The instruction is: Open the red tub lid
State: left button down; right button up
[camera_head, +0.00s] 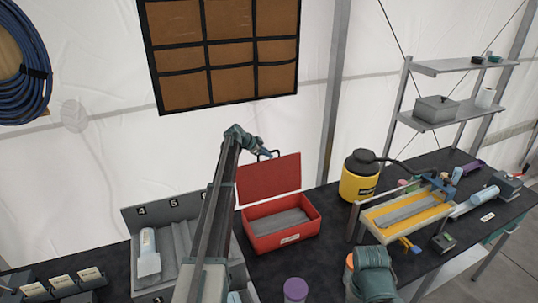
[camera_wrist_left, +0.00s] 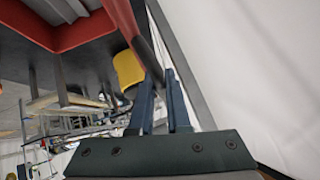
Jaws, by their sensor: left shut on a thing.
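The red tub (camera_head: 283,222) stands on the dark bench, with a grey lining or contents inside. Its red lid (camera_head: 268,179) is hinged up at the back and stands nearly upright, so the tub is open. My left gripper (camera_head: 266,153) is at the lid's top edge, shut on the dark handle there. In the left wrist view, the two dark blue fingers (camera_wrist_left: 167,95) reach towards the red lid (camera_wrist_left: 122,15), and the tub (camera_wrist_left: 82,34) shows at the upper left. The exact grip on the handle is hard to see.
A grey bin (camera_head: 180,212) with numbered slots stands left of the tub. A yellow canister (camera_head: 358,182) with a black hose stands to the right, beside a yellow tray (camera_head: 405,212). A purple-topped jar (camera_head: 295,288) is in front. The white tent wall (camera_head: 90,170) is behind.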

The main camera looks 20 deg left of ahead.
pick_arm(q)
jog(key=c, duration=0.9)
grip_release()
jog(key=p+v, duration=0.8)
jog(key=v, duration=0.4)
jog(key=shift+f, duration=0.1)
